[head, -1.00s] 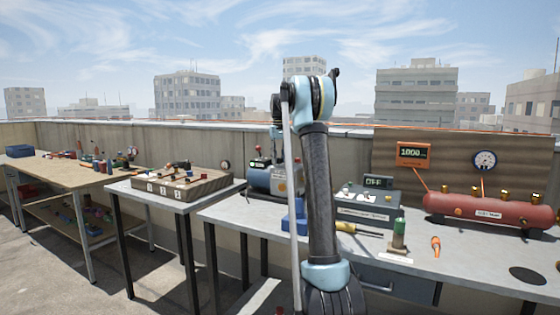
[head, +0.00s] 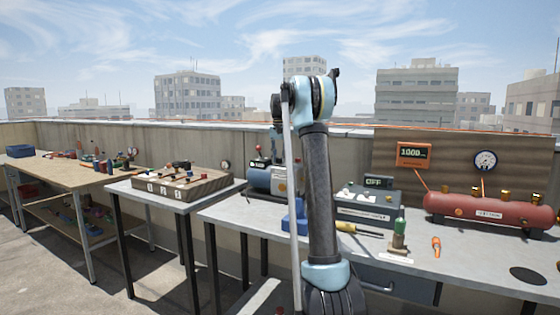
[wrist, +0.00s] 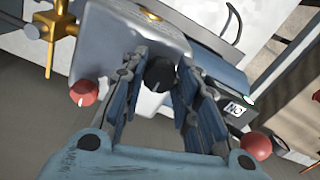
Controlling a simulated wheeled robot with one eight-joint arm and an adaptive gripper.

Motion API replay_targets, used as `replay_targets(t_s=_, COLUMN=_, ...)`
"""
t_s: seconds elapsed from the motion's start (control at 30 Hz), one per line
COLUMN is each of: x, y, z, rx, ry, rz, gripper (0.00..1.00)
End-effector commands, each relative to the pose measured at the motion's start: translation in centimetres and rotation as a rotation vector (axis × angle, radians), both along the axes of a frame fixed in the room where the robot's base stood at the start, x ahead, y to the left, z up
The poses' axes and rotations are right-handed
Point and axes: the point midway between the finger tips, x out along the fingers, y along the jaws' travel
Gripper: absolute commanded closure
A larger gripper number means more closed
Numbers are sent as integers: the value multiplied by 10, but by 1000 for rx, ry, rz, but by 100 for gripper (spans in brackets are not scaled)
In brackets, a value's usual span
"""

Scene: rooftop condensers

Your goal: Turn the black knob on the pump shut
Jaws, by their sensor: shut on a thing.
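The black knob (wrist: 160,75) sits on the grey pump body (wrist: 118,35) in the wrist view, between the two fingers of my gripper (wrist: 158,82). The fingers are shut on the knob, one on each side. The knob's pointer mark is too small to read. In the head view the blue-grey pump (head: 262,178) stands at the back of the near bench, partly behind my arm. The knob and my gripper are hidden there by the arm.
A brass valve (wrist: 55,28) and a red ball (wrist: 84,92) are left of the fingers; another red ball (wrist: 256,145) is at the lower right. On the bench (head: 460,262) are a grey box (head: 368,208), a screwdriver (head: 357,229) and a red tank (head: 490,212).

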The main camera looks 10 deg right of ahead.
Motion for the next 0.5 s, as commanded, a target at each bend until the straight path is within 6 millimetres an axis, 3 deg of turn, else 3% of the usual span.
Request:
replay_targets(t_s=0.37, x=1, y=0, z=0, rx=0, ry=-3, rz=-2, gripper=95)
replay_targets(t_s=0.4, x=1, y=-1, z=0, rx=-1, ry=-3, rz=-2, gripper=62)
replay_targets(t_s=0.47, x=1, y=0, z=0, rx=-1, ry=-2, rz=-2, gripper=51)
replay_targets(t_s=0.5, x=1, y=-1, z=0, rx=-1, ry=-2, rz=-2, gripper=51)
